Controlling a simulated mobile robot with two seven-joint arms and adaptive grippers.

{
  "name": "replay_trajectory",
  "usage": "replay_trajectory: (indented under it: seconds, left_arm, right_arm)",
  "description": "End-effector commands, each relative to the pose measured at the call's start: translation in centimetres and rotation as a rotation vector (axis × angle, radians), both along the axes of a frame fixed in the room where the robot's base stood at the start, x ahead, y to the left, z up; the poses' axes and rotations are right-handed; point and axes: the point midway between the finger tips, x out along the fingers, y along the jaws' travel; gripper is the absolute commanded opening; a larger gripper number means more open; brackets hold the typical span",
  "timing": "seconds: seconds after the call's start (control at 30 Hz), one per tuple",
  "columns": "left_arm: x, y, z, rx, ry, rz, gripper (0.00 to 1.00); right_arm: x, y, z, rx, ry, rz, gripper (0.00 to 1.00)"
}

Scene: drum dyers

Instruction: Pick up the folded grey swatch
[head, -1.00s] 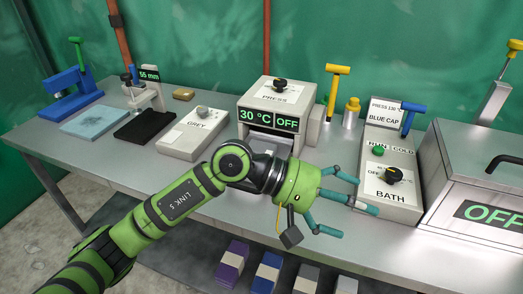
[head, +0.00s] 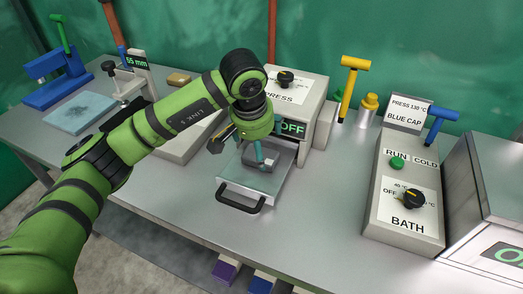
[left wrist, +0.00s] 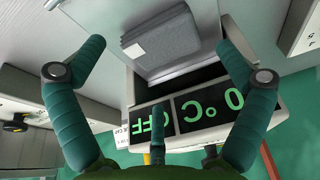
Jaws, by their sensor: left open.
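The folded grey swatch (left wrist: 160,38) shows in the left wrist view as a small layered stack. It lies on the pale tray (left wrist: 120,12) that sticks out of the front of the press (left wrist: 205,105). In the head view the tray (head: 232,177) has a black handle, and my gripper partly covers the area around the swatch. My left gripper (head: 262,163) is open and empty, pointing down over the tray close to the press front. In the left wrist view the swatch appears between its spread fingers (left wrist: 161,46). My right gripper is not in view.
The press (head: 297,95) stands behind the tray, its display partly hidden by my arm. The bath control box (head: 405,190) and a metal tank (head: 495,190) stand at right. A yellow T-handle (head: 352,80) stands behind. The bench between tray and bath box is clear.

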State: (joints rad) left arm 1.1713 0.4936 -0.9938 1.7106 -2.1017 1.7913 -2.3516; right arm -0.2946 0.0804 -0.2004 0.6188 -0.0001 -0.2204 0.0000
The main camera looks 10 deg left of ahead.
Motion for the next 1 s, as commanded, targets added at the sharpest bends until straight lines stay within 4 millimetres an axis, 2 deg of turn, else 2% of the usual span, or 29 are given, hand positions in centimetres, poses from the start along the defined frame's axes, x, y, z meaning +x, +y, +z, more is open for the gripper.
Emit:
replay_trajectory:
  seconds: [0.03,0.1,0.2,0.37,0.5,0.6,0.63,0.67,0.7,0.77,1.0]
  left_arm:
    - [0.1,0.0,-0.3,-0.001,0.005,0.0,1.0]
    - [0.4,0.1,-1.2,-0.002,0.007,0.001,1.0]
    - [1.0,0.2,-2.7,-0.003,0.005,0.002,1.0]
    - [1.4,0.0,-4.4,-0.003,0.002,0.0,1.0]
    - [1.6,0.1,-4.6,-0.001,-0.001,0.0,1.0]
    - [1.5,0.1,-4.6,-0.002,-0.001,-0.001,1.0]
    - [1.5,0.1,-4.6,-0.002,-0.001,-0.001,0.92]
    - [1.5,0.1,-4.6,-0.002,-0.001,-0.001,0.8]
    - [1.5,0.1,-4.6,-0.002,-0.001,-0.001,0.64]
    - [1.5,0.1,-4.6,-0.002,-0.001,-0.001,0.42]
    - [1.5,0.1,-4.6,-0.002,0.0,-0.001,0.41]
  right_arm:
    - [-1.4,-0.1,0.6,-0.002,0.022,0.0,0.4]
    - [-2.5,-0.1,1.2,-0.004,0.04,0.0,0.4]
    - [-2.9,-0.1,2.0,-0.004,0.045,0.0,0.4]
    - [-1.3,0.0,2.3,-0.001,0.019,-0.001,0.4]
    - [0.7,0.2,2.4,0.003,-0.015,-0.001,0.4]
    - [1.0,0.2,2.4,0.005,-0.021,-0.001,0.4]
    - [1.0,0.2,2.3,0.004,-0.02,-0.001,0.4]
    - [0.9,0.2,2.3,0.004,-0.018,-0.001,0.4]
    - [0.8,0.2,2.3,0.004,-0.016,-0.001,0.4]
    - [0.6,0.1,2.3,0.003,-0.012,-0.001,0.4]
    - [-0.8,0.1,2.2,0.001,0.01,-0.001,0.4]
